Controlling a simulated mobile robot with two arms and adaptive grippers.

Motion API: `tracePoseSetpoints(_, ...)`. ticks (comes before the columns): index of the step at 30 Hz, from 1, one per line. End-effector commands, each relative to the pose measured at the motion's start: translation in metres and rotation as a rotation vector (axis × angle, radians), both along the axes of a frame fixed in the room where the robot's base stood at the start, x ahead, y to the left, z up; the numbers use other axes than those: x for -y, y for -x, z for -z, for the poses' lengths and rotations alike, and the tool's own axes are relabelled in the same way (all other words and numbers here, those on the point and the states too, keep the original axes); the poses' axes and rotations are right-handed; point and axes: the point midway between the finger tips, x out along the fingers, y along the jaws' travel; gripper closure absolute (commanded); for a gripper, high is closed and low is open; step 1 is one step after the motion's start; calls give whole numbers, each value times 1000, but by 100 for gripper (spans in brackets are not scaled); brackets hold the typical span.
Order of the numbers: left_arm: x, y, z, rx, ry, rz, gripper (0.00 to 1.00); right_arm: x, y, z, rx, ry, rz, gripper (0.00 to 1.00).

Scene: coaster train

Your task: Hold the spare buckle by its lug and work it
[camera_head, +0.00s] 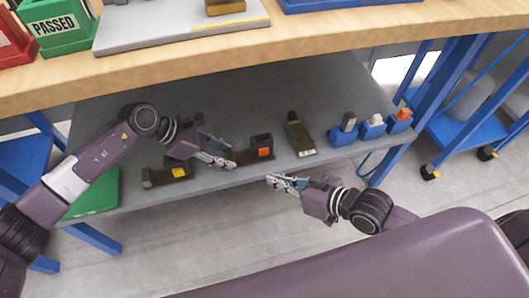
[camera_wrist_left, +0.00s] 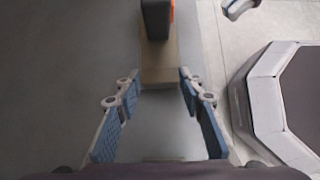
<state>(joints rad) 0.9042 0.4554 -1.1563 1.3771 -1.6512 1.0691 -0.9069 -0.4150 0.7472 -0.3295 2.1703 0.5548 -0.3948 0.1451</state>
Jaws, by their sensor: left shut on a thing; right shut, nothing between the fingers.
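A dark buckle with an orange button (camera_head: 262,147) and a brown lug (camera_wrist_left: 160,65) sits on the grey lower shelf; I take it for the spare buckle. My left gripper (camera_head: 231,154) has its fingers on either side of the lug and is shut on it. In the left wrist view the lug lies between the fingertips (camera_wrist_left: 159,82), with the dark body and an orange edge beyond. My right gripper (camera_head: 269,181) is shut and empty, in front of the shelf edge, below and apart from the buckle.
Another buckle with a yellow button (camera_head: 180,172) lies on the shelf at left, near a green panel (camera_head: 95,193). A dark long part (camera_head: 299,134) lies to the right. Several blue blocks with small tops (camera_head: 371,129) stand farther right. The wooden bench top (camera_head: 300,40) overhangs the shelf.

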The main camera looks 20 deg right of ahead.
Motion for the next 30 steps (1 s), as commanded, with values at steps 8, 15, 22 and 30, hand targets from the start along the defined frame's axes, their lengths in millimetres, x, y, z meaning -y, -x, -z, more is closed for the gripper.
tracePoseSetpoints(8,0,1,1,-2,-1,2,55,0,0,0,0,0,0,100)
tracePoseSetpoints(15,0,0,0,-1,0,1,44,0,0,0,0,0,0,100)
tracePoseSetpoints(22,-4,0,-5,1,-1,-1,44,0,0,0,0,0,0,100)
tracePoseSetpoints(30,-36,-1,-44,4,-2,-1,44,0,0,0,0,0,0,100)
